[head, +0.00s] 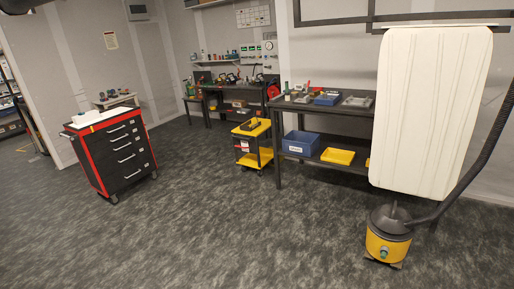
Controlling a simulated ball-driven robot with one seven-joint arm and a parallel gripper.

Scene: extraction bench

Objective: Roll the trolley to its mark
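A red and black drawer trolley (124,160) on castors stands on the dark floor at the left. It has several drawers with light handles, and white items lie on its top. A smaller yellow and black wheeled cart (264,157) stands near the middle, beside the workbench, with a dark item on its top shelf. I cannot tell from this view which of the two is the trolley meant. My gripper is not in view.
A workbench (336,114) with tools stands at centre right, with a blue bin (300,144) and a yellow tray (338,156) on its lower shelf. A yellow and black vacuum (387,236) with a hose stands front right, below a large white panel (430,110). The middle floor is clear.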

